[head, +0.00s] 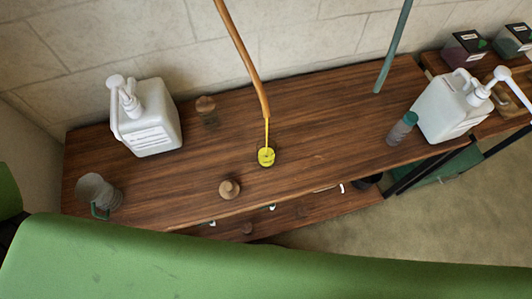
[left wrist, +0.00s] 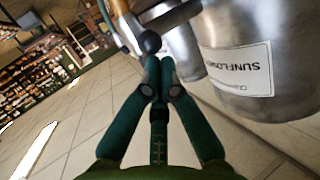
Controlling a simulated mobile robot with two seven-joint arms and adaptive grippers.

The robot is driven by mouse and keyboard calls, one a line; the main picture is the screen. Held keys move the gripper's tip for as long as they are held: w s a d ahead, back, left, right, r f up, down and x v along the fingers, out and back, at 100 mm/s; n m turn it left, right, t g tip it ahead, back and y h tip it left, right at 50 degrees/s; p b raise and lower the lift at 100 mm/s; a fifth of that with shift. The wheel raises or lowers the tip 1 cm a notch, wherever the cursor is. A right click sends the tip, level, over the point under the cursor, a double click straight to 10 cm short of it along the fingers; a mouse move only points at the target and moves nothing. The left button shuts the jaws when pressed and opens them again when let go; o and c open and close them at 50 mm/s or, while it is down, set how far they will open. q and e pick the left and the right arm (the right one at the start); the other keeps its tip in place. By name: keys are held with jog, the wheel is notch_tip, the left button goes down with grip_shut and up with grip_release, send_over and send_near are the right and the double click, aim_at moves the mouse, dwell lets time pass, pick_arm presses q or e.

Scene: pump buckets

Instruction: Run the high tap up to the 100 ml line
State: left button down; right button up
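In the head view, a copper-coloured spout (head: 244,55) comes down from the top. A thin yellow stream (head: 267,135) falls from it into a small vessel (head: 266,157) with yellow liquid on the wooden bench. The vessel's markings and level are too small to read. In the left wrist view, my left gripper (left wrist: 160,62) has its teal fingers together with nothing seen between them. A tap handle with a black knob (left wrist: 150,42) is right at the fingertips; I cannot tell whether they touch. A metal bucket (left wrist: 235,55) labelled SUNFLOWER is right of it. My right gripper is out of view.
The wooden bench (head: 330,125) carries white pump jugs at left (head: 152,125) and right (head: 445,110). A dry teal spout (head: 394,45) hangs at the right.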

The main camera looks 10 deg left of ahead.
pick_arm(q)
jog(key=shift+w+f, duration=0.15)
jog(key=shift+f, duration=0.2)
notch_tip(320, 180, up, 3)
jog(key=shift+w+d+r+p, duration=0.1)
jog(key=shift+r+p, duration=0.05)
jog(key=shift+p, duration=0.95)
jog(key=shift+w+d, duration=0.15)
jog(key=shift+w, duration=0.05)
jog(key=shift+s+a+r, duration=0.1)
jog(key=shift+s+r, duration=0.05)
jog(key=shift+r, duration=0.75)
jog(key=shift+s+a+r, duration=0.1)
jog(key=shift+r, duration=0.8)
jog(key=shift+d+r, duration=0.15)
jog(key=shift+r, duration=0.1)
jog(key=shift+w, duration=0.1)
